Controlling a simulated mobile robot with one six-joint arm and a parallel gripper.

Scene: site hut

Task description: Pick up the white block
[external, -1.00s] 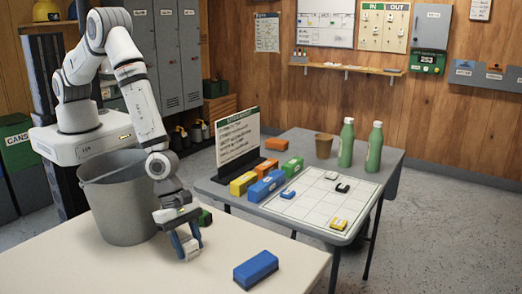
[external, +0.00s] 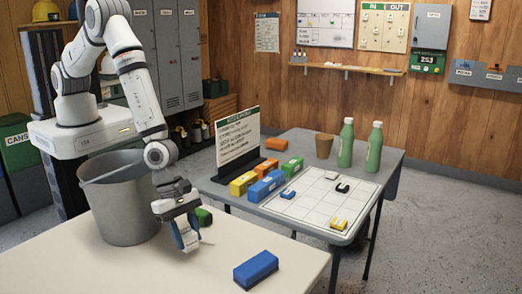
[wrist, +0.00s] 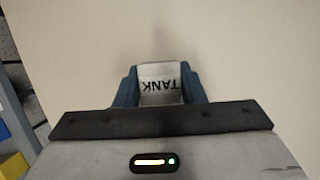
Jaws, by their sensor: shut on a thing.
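The white block (wrist: 160,86), with "TANK" lettered on it, sits between the two blue fingers of my gripper (wrist: 161,88) in the wrist view. In the external view my gripper (external: 186,236) points down over the near cream table, shut on the white block (external: 190,239). The fingers hide part of the block's sides. It looks held a little above the tabletop, though the gap is hard to judge.
A grey bucket (external: 124,205) stands close to the left of my gripper. A green block (external: 204,217) lies just behind it, and a blue block (external: 256,269) lies to the right. The grey table (external: 225,189) behind holds a white grid board, bottles and blocks.

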